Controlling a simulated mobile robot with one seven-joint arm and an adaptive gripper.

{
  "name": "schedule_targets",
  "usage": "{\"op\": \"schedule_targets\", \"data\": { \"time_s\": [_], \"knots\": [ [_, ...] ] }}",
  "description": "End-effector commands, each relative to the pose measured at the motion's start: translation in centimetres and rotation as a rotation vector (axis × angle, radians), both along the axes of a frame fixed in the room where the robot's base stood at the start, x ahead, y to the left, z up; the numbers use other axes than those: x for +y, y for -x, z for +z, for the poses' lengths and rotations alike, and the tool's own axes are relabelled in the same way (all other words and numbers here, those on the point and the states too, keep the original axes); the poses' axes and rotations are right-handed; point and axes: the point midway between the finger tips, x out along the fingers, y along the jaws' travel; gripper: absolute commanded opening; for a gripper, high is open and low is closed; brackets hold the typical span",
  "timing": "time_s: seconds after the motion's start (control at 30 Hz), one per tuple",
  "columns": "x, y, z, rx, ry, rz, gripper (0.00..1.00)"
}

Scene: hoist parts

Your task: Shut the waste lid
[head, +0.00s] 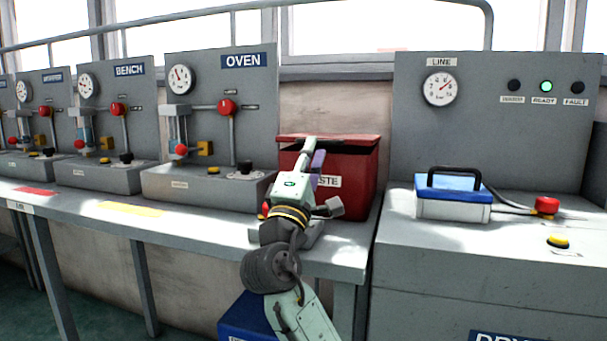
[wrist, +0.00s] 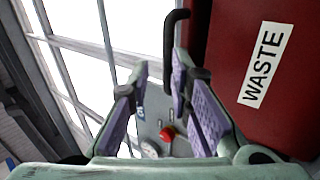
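The red waste bin (head: 352,190) stands on the bench, with a white WASTE label on its front. Its red lid (head: 345,139) stands partly raised, with a dark gap below it. My gripper (head: 317,160) is in front of the bin's left part, its purple finger pads partly hidden by my arm. In the wrist view my gripper (wrist: 158,78) is open, its fingers spread. A black bent handle (wrist: 172,40) shows by the right fingertip; I cannot tell whether they touch. The bin (wrist: 270,110) fills the right side of that view.
The oven panel (head: 220,100) with a gauge and red knob stands left of the bin. The line console (head: 480,120) is to the right, with a blue-lidded box (head: 450,200) on it. A blue container (head: 245,318) is below the bench.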

Motion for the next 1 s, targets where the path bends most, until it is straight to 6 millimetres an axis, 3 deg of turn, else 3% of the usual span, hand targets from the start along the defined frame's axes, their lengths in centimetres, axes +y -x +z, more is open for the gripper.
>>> {"op": "schedule_targets", "data": {
  "time_s": [0.1, 0.33, 0.73, 0.87, 1.0],
  "knots": [
    [0.7, 2.1, -1.5, 0.001, -0.001, 0.002, 0.18],
    [1.6, 4.7, -3.4, -0.001, -0.001, 0.002, 0.18],
    [1.8, 5.4, -3.8, -0.002, 0.001, -0.001, 0.17],
    [1.8, 5.5, -2.8, -0.002, -0.039, 0.019, 0.09],
    [1.7, 6.1, 0.6, -0.005, -0.250, 0.119, 0.00]
  ]
}}
